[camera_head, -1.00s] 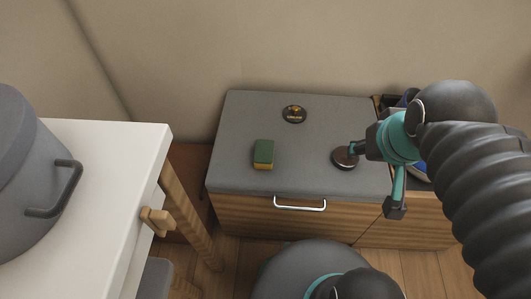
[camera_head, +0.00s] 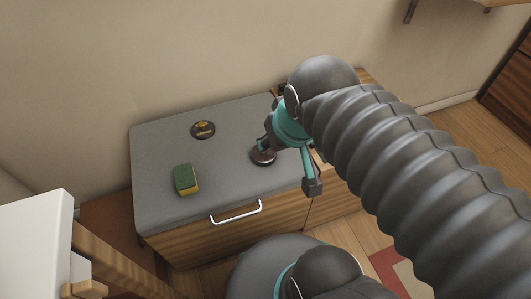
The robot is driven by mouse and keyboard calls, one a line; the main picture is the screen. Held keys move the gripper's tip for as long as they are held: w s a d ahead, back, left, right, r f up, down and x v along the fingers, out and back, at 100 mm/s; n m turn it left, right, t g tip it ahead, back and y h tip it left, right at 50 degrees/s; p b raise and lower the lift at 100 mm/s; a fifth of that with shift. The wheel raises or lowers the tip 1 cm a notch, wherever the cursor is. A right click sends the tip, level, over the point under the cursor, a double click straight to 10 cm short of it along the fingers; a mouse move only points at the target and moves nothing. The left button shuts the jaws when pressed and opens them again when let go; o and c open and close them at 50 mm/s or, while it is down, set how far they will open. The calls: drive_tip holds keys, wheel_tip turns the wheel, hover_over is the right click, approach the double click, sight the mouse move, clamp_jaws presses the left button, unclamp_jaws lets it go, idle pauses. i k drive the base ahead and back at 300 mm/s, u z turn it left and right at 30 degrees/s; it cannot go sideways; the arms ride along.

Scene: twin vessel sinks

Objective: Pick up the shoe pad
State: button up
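The likely shoe pad is a small round dark-brown disc (camera_head: 263,158) lying on the grey cushioned top of a low cabinet (camera_head: 160,160), near its right side. My gripper (camera_head: 289,166) is beside it, with its teal and black fingers spread wide apart. One finger is at the disc's upper edge in the picture; I cannot tell whether it touches. The other finger hangs to the lower right, near the cabinet's front edge. Part of the disc's upper side is hidden by my gripper.
A green and yellow sponge (camera_head: 186,180) and a round dark tin with a label (camera_head: 203,129) lie on the same top, to the left. A white-topped table (camera_head: 35,245) stands at lower left. The wall (camera_head: 180,60) is close behind the cabinet.

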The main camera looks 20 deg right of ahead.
sight(186, 181)
drive_tip(key=k, duration=1)
drive_tip(key=z, duration=1.1)
drive_tip(key=i, duration=0.95)
drive_tip(key=u, duration=2.3)
